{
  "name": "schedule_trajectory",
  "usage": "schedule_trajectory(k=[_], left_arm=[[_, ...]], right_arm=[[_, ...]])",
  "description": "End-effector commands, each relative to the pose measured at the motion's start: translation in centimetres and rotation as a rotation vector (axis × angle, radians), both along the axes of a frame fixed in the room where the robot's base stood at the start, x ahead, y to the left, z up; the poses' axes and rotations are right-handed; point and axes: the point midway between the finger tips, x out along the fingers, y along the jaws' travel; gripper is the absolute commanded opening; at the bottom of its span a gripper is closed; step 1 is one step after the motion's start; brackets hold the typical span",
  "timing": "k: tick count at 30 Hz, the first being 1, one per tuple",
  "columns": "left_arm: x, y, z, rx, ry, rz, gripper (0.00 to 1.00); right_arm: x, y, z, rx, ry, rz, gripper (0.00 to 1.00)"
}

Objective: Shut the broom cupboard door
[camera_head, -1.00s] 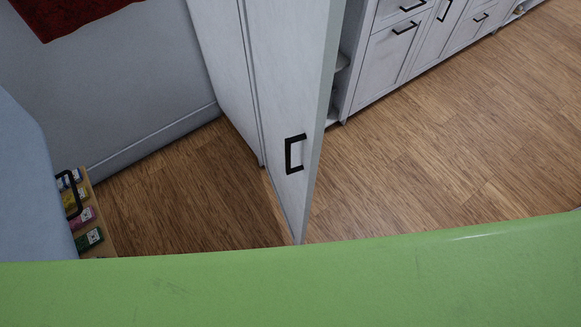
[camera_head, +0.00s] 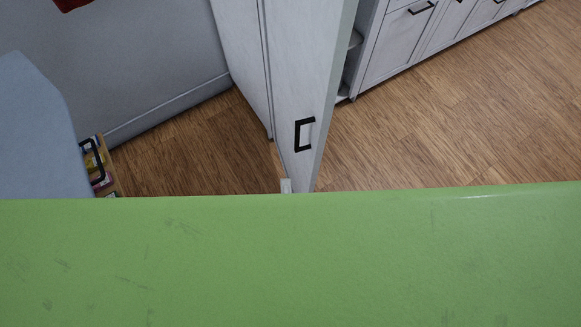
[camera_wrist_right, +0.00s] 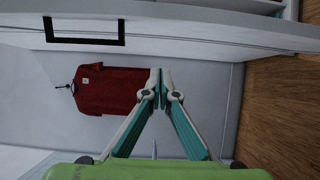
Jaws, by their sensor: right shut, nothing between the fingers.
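The broom cupboard door (camera_head: 308,90) is white with a black bar handle (camera_head: 304,134). It stands open in the head view, swung out from the white cupboard (camera_head: 240,50), with its lower end near the green edge. In the right wrist view the right gripper (camera_wrist_right: 161,90) is shut and empty. The door's face (camera_wrist_right: 190,32) and handle (camera_wrist_right: 84,31) lie close above the fingers; contact cannot be told. My left gripper is out of view.
White drawer units (camera_head: 400,45) stand at the upper right, with open wood floor (camera_head: 450,120) before them. A wooden crate (camera_head: 108,180) with several packets sits at the left. A red shirt (camera_wrist_right: 112,88) hangs on the wall. A green part of mine hides the near area.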

Motion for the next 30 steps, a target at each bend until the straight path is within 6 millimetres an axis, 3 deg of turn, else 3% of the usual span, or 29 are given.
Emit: schedule_trajectory(k=[12, 19, 30], left_arm=[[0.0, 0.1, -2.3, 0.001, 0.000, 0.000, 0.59], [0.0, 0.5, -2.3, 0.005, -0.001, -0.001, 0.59], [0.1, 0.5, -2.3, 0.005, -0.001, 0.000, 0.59]], right_arm=[[8.6, -0.1, -0.2, 0.001, -0.003, 0.002, 0.00], [9.1, -3.1, -0.1, 0.001, 0.000, 0.003, 0.00], [9.2, -3.7, 0.0, 0.002, 0.001, 0.002, 0.00]])
